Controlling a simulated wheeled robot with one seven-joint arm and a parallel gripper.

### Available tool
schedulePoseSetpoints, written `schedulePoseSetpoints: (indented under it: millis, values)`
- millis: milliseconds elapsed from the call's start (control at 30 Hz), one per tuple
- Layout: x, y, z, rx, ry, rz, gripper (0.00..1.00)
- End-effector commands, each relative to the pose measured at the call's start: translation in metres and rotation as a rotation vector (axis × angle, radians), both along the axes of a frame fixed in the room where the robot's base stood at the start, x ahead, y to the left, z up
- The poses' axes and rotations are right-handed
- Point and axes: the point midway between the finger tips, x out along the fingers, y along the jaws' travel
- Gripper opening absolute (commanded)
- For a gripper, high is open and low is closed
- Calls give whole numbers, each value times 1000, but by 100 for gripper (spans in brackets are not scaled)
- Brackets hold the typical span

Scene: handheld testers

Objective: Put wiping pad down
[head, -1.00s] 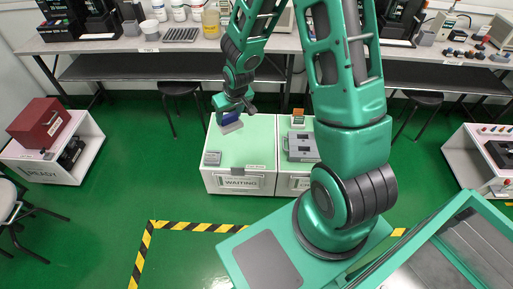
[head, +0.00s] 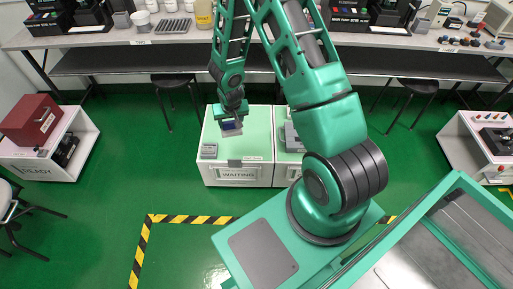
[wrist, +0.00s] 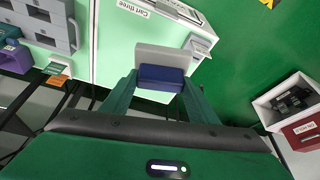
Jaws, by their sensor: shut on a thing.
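The wiping pad (head: 231,127) has a blue block on top and a pale grey slab below. My gripper (head: 231,112) is shut on its blue part. In the wrist view the blue part of the pad (wrist: 162,77) sits between the two green fingers, with the grey slab beyond it. The pad is over the pale green top of the WAITING cart (head: 258,135), labelled "Cart three" in the wrist view. I cannot tell whether the slab touches the top.
A small grey box (head: 209,151) stands at the cart's front left; it also shows in the wrist view (wrist: 200,46). A grey device (head: 292,137) stands on the adjoining cart at right. Bare cart top lies around the pad. A READY shelf (head: 90,150) stands at left.

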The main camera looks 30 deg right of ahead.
Motion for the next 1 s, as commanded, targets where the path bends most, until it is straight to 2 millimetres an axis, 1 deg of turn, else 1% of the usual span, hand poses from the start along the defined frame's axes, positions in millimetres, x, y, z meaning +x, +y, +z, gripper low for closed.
schedulePoseSetpoints:
  millis: [33,100,200,300,400,567,667,1000]
  values:
    - [-3,-2,-20,-2,7,-34,18]
    - [-4,-7,-43,-6,5,-87,18]
    - [-8,-12,-70,-12,0,-150,18]
    - [-12,-17,-90,-17,-6,-195,18]
    - [-14,-20,-103,-21,-12,-226,18]
    - [-15,-29,-114,-24,-15,-246,18]
    - [-12,-44,-124,-22,-15,-250,18]
    - [-1,-109,-163,-22,-16,-248,18]
